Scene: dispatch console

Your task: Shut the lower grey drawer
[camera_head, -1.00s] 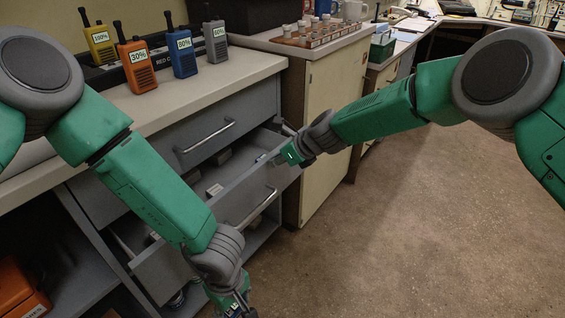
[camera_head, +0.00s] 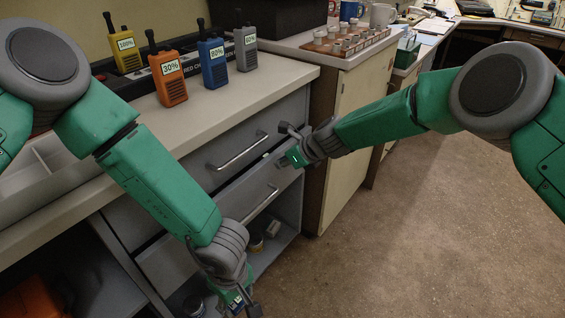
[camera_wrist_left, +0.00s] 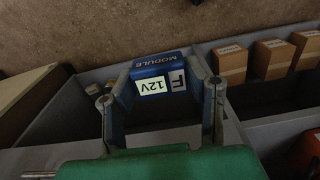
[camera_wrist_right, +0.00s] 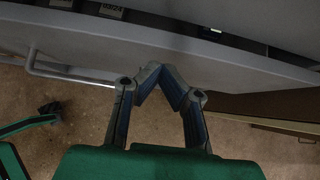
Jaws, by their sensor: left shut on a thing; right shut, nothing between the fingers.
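The lower grey drawer (camera_head: 228,203) has a metal bar handle and stands nearly flush under the upper drawer (camera_head: 208,165), with a narrow gap along its top edge. My right gripper (camera_head: 284,163) is shut and empty at the right end of the lower drawer's front. In the right wrist view its closed fingertips (camera_wrist_right: 160,72) are against or very close to the drawer front (camera_wrist_right: 120,50); contact is hard to tell.
Several radios, including an orange one (camera_head: 169,78), stand on the counter (camera_head: 230,95). A cream cabinet (camera_head: 350,120) adjoins on the right. In the left wrist view, brown boxes (camera_wrist_left: 230,63) stand in a grey compartment. The floor (camera_head: 390,250) at right is clear.

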